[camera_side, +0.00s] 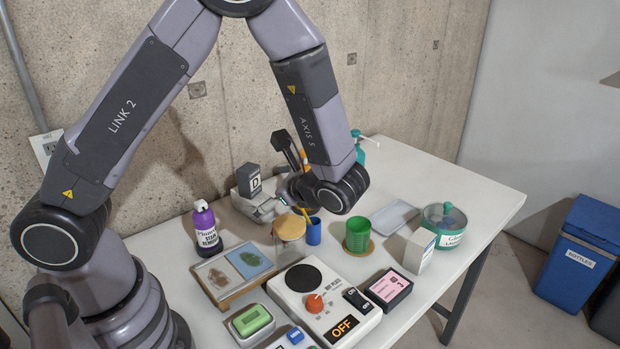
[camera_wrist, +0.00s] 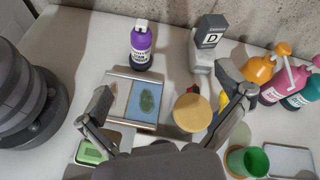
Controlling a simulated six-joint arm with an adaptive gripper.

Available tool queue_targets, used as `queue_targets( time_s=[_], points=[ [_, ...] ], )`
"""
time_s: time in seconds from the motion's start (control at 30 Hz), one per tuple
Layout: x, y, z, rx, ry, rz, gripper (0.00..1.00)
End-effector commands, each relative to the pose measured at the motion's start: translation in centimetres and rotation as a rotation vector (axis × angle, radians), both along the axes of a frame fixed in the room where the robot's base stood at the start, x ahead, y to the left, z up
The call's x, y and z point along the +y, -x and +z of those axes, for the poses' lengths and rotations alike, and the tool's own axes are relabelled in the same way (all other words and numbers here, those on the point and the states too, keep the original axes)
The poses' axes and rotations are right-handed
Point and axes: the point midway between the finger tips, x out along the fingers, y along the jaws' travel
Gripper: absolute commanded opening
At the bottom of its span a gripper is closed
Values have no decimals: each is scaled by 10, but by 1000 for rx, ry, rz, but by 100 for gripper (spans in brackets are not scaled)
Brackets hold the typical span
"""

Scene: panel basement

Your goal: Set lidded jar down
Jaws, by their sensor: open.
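A small jar with a tan, wood-like lid (camera_side: 291,226) stands upright on the white table, below and slightly left of my gripper (camera_side: 292,188) in the side view. The jar's lower part is partly hidden by the lid in the wrist view.
A blue cup (camera_side: 313,232) stands close right of the jar, with a green cup (camera_side: 358,235) beyond. A purple bottle (camera_side: 205,228), a two-panel tray (camera_side: 222,284) and a hot plate (camera_side: 322,312) surround it. The table's far right is clear.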

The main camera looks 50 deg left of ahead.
Motion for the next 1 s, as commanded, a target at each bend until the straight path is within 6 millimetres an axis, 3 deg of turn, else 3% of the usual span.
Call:
queue_targets(
  time_s=[0.03,0.2,0.5,0.73,1.0],
  points=[
    [8,10,22,-69,87,86,100],
    [21,50,72,-282,375,334,100],
    [16,116,137,-748,881,635,100],
    [4,144,165,-1029,1139,712,100],
    [0,151,171,-1100,1203,722,100]
  ],
)
